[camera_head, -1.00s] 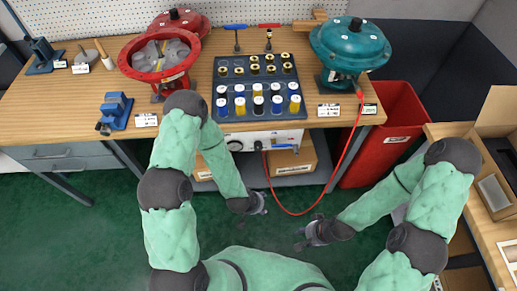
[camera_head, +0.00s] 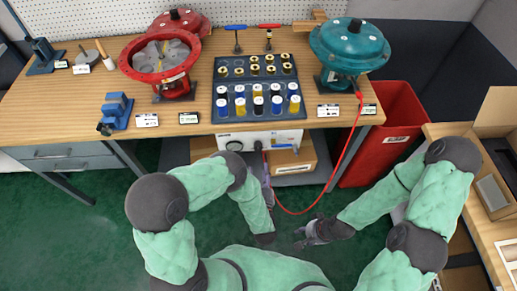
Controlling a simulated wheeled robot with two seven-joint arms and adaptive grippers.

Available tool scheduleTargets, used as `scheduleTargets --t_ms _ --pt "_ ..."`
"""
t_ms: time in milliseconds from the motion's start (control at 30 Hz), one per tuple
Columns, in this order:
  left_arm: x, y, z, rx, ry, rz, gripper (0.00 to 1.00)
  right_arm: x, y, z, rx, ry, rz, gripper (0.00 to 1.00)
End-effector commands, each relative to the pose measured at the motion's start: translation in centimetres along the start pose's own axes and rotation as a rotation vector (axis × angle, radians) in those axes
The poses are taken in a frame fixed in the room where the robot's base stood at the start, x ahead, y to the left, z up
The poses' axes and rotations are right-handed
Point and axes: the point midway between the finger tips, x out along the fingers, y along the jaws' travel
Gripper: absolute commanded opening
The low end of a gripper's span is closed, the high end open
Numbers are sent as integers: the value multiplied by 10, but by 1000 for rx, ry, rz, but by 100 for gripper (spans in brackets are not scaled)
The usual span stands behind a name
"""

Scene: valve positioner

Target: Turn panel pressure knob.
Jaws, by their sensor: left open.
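A white panel (camera_head: 281,137) is mounted under the front edge of the workbench. A dark round knob (camera_head: 234,146) sits on its left part, partly close behind my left arm in this view. A red hose runs from a black fitting on the panel. My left gripper (camera_head: 267,182) is open, pointing up toward the panel, below and right of the knob and beside the hose. It appears to hold nothing; its fingertips are small and hard to make out. My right gripper (camera_head: 300,237) hangs low over the green floor, apart from the panel; its jaw opening is unclear.
The red hose (camera_head: 345,160) loops from the panel up to a teal valve actuator (camera_head: 348,45). A red open actuator (camera_head: 160,60) and a dark tray (camera_head: 257,72) of cylinders stand on the bench. A cardboard box (camera_head: 292,161) sits below the panel. A red bin (camera_head: 392,140) stands right.

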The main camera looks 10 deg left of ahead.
Motion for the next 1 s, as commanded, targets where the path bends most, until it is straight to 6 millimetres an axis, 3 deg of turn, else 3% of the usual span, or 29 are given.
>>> scheduleTargets --t_ms 167,600,800,1000 --pt "13 -1 -1 -1 10 -6 59 4 2 0 0 0 0 40" --pt "86 -1 0 0 8 -4 59 23 8 -1 0 0 0 40" --pt "103 -1 -1 0 7 -3 59 27 10 -1 0 0 0 40" --pt "107 -1 -2 0 5 -2 59 27 10 -1 0 0 0 40"
